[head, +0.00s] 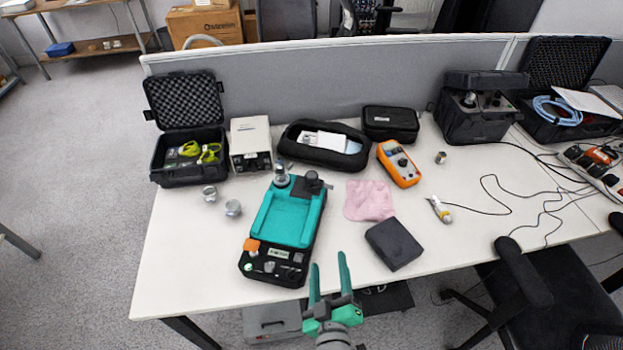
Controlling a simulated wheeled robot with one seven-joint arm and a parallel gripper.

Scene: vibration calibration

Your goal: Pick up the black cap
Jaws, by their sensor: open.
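A teal and black device (290,215) lies on the white table. At its far right corner stands a small black round piece (312,181), which looks like the black cap; it is too small to be sure. My gripper (329,262) is open and empty, over the table's front edge, in front of the device and well short of the black piece. Its teal fingers point away from me.
Two metal cylinders (233,208) stand left of the device. A pink cloth (369,201), a black box (393,245) and an orange meter (398,164) are to its right. Open cases and a grey partition (330,80) line the back. The table's left front is clear.

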